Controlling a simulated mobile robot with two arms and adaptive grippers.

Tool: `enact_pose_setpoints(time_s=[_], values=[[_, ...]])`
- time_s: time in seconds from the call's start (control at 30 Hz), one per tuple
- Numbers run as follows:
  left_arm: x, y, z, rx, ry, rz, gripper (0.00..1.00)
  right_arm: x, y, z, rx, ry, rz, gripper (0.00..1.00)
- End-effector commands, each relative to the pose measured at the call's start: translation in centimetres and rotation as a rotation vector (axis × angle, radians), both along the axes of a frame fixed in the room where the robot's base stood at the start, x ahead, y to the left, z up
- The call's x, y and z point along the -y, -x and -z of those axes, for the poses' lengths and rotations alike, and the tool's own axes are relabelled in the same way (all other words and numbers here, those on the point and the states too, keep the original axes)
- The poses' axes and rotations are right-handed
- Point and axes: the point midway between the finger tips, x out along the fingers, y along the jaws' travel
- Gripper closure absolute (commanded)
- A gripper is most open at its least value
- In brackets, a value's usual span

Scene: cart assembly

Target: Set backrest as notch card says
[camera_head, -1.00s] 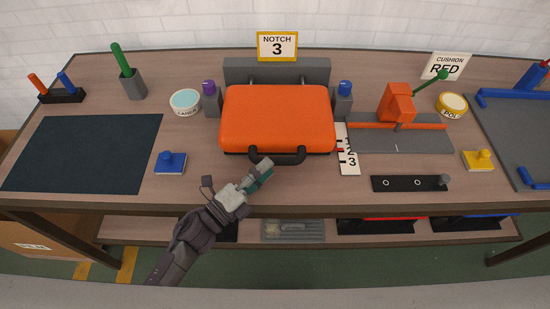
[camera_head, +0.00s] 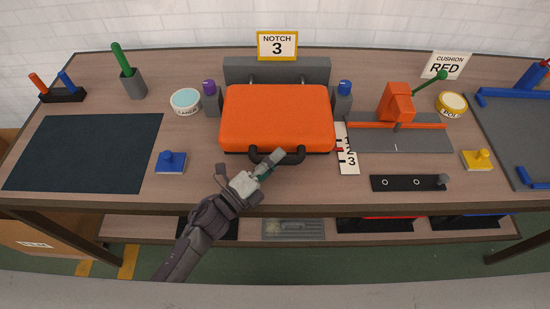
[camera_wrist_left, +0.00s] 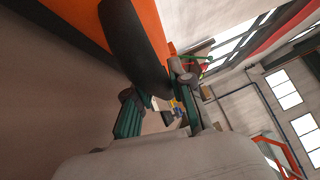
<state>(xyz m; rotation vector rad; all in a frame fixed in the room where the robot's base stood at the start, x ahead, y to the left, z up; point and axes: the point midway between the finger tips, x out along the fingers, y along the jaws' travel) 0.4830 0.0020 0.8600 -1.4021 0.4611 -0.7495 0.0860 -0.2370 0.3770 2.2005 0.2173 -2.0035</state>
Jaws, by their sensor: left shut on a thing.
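The orange backrest (camera_head: 277,118) lies at the middle of the bench against a grey block (camera_head: 290,70). A black handle (camera_head: 290,158) sticks out from its front edge. The notch card (camera_head: 277,45) behind it reads "NOTCH 3". A white scale strip (camera_head: 350,168) with numbers stands beside the backrest's front right corner; its pointer's exact place is too small to tell. My left gripper (camera_head: 271,165) is shut on the handle near its left part. In the left wrist view the dark handle (camera_wrist_left: 135,45) runs between the fingers. My right gripper is not in view.
Purple-topped (camera_head: 210,98) and blue-topped (camera_head: 343,97) grey posts flank the backrest. A blue knobbed block (camera_head: 171,162) and a dark mat (camera_head: 85,152) are to the left. A black bar (camera_head: 408,183) and an orange clamp fixture (camera_head: 397,103) are to the right.

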Motion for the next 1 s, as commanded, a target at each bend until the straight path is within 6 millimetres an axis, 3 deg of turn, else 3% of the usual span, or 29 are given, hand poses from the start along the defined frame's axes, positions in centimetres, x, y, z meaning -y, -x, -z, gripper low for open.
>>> enact_pose_setpoints(time_s=[0.23,0.5,0.8,0.83,0.97,1.0], values=[[0.0,0.2,0.1,-0.002,-0.001,0.000,1.00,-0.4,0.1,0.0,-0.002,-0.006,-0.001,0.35],[0.0,3.8,0.1,-0.004,-0.001,0.001,1.00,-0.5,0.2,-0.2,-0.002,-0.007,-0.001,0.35],[0.1,4.1,0.2,-0.003,-0.002,0.005,1.00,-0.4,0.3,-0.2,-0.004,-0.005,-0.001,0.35],[0.1,4.1,0.2,-0.004,-0.002,0.005,0.75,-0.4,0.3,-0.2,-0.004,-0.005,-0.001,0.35],[0.0,4.1,0.2,-0.002,-0.001,0.004,0.54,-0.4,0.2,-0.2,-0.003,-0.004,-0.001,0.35],[0.0,4.1,0.2,-0.002,-0.001,0.003,0.53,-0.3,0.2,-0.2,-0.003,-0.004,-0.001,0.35]])
